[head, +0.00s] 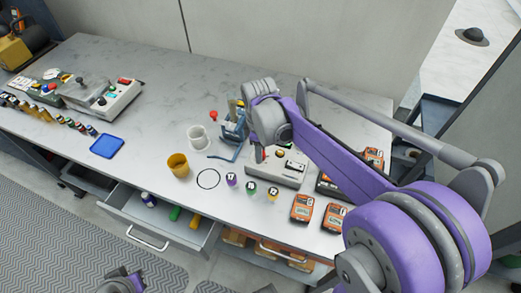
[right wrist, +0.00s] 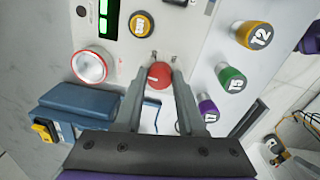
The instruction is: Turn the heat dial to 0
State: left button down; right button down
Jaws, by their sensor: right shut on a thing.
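A light grey device (head: 289,176) stands on the bench, partly hidden behind my right arm. In the right wrist view its panel (right wrist: 185,38) carries a small round red knob (right wrist: 160,76), which seems to be the heat dial; I see no readable scale around it. My right gripper (right wrist: 162,66) has its two fingers on either side of this knob and is shut on it. In the head view the fingertips are hard to make out. A grey and purple part of my left arm shows at the bottom edge; its jaws cannot be made out.
Capped vials in purple (head: 231,180), green (head: 251,187) and yellow (head: 272,194) stand close in front. A blue holder (head: 234,128) stands beside the device.

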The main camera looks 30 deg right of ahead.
jog(key=c, duration=0.5)
grip_release()
notch_tip(320, 180, up, 11)
jog(key=shift+s+a+p, duration=0.15)
jog(key=shift+s+p, duration=0.05)
jog(key=shift+p, duration=0.2)
jog(key=shift+s+f, duration=0.1)
jog(key=shift+f, duration=0.05)
